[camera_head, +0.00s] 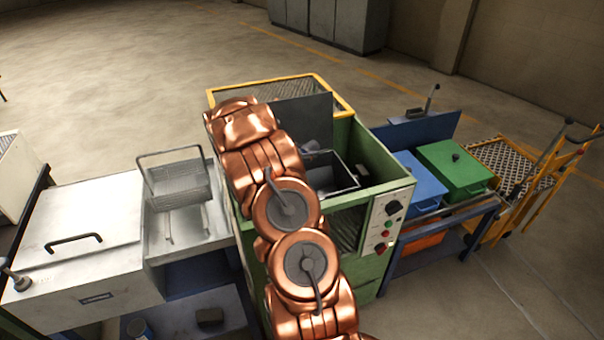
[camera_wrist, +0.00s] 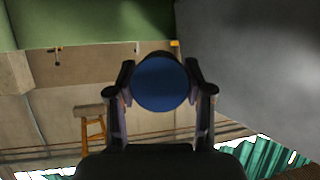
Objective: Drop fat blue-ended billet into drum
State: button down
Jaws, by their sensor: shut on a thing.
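My gripper (camera_wrist: 160,95) is shut on a fat billet, whose round blue end (camera_wrist: 161,82) faces the camera in the wrist view. One finger presses on each side of it. The length of the billet behind its end is hidden. In the head view my copper arm reaches over the green furnace cabinet (camera_head: 372,262), and the gripper and billet cannot be made out there. I cannot pick out a drum in either view.
A steel bench with a wire basket (camera_head: 180,184) stands left of the cabinet. To the right are a blue box (camera_head: 418,182), a green lidded box (camera_head: 455,168) and a yellow trolley (camera_head: 510,162). A stool (camera_wrist: 92,120) shows beyond my gripper. Open floor lies behind.

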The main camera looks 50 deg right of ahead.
jog(key=shift+s+d+f, duration=0.4)
jog(key=shift+s+d, duration=0.25)
jog(key=shift+f+b, duration=1.8)
jog(key=shift+f, duration=0.95)
jog(key=shift+c, duration=1.9)
grip_release()
jog(key=shift+f, duration=0.1)
jog(key=shift+a, duration=0.1)
jog(key=v, duration=1.2)
jog(key=shift+w, duration=0.2)
